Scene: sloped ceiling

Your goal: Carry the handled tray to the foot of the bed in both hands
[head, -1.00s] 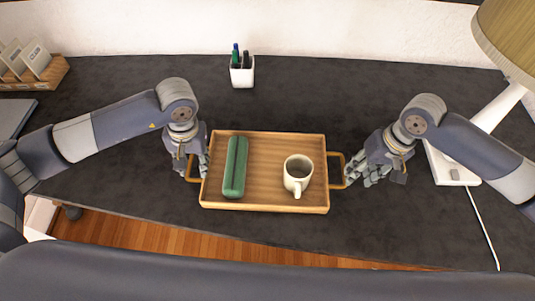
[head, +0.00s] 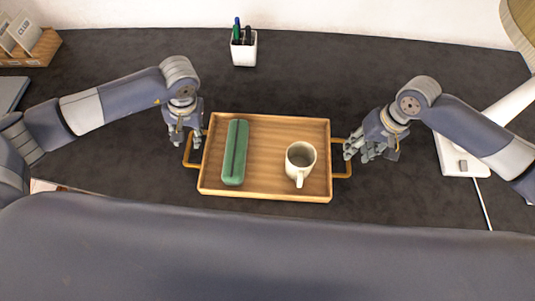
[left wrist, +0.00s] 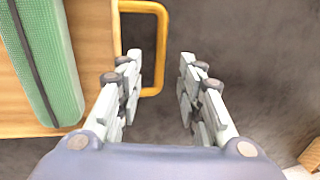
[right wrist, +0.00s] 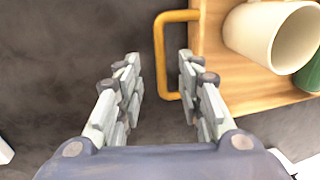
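The wooden handled tray (head: 270,186) lies on the dark desk, with a brass-coloured handle at each end. On it are a green case (head: 235,152) at left and a cream mug (head: 300,162) at right. My left gripper (head: 186,140) is open above the left handle (head: 189,152). In the left wrist view that handle (left wrist: 160,50) shows just beyond the open fingers (left wrist: 158,85). My right gripper (head: 362,150) is open by the right handle (head: 346,165). In the right wrist view that handle (right wrist: 160,52) shows ahead of the open fingers (right wrist: 160,85). Neither gripper holds anything.
A white pen cup (head: 244,50) stands behind the tray. A lamp base (head: 462,160) with a cord is at right. A wooden card holder (head: 35,50) is at the far left. Bare desk (head: 310,75) lies behind the tray.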

